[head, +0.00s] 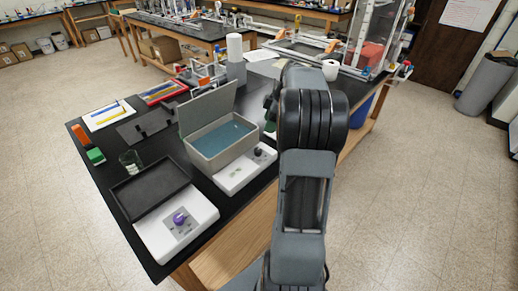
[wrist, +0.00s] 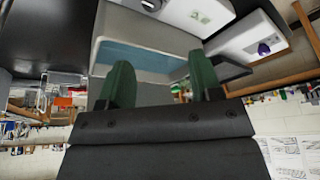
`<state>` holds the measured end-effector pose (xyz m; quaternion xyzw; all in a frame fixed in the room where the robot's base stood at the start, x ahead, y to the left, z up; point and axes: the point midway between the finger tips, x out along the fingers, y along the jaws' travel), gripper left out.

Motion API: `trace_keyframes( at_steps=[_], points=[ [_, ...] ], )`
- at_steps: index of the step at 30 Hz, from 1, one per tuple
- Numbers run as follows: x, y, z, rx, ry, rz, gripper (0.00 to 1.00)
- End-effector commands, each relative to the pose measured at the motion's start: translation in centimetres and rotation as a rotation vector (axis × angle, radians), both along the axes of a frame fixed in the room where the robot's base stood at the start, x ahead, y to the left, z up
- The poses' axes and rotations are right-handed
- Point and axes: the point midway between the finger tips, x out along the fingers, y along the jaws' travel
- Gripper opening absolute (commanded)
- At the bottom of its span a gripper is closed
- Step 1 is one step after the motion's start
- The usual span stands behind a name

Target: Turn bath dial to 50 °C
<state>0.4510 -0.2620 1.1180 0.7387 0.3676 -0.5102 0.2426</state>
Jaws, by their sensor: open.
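The grey water bath (head: 208,160) stands on the black bench in the head view, its lid raised and blue water inside. Its white front panel (head: 238,177) carries a dark bath dial (head: 258,152) and a small greenish mark; the dial's setting is too small to read. The wrist view is turned over and shows the bath (wrist: 101,52), with a dark dial (wrist: 152,4) cut by the top edge. My gripper (wrist: 160,62) is open and empty, its two green fingers apart in front of the bath. In the head view my arm hides most of the gripper.
A white hotplate (head: 153,235) with a black top and purple knob (head: 180,219) stands left of the bath. A glass beaker (head: 130,161) and a green block (head: 95,156) lie farther left. A white cylinder (head: 235,50) stands behind the bath.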

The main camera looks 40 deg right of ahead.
Motion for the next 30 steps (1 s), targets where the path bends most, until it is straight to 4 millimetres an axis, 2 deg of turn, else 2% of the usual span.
trace_keyframes(
  at_steps=[1, 5, 21, 30],
  points=[
    [0.0, -0.8, -0.4, 0.006, -0.009, 0.015, 0.58],
    [0.2, -1.5, -1.6, 0.012, -0.024, 0.049, 0.58],
    [2.3, 1.6, -10.3, 0.011, -0.025, 0.053, 0.58],
    [2.9, 2.4, -13.0, 0.01, -0.027, 0.053, 0.58]
  ],
)
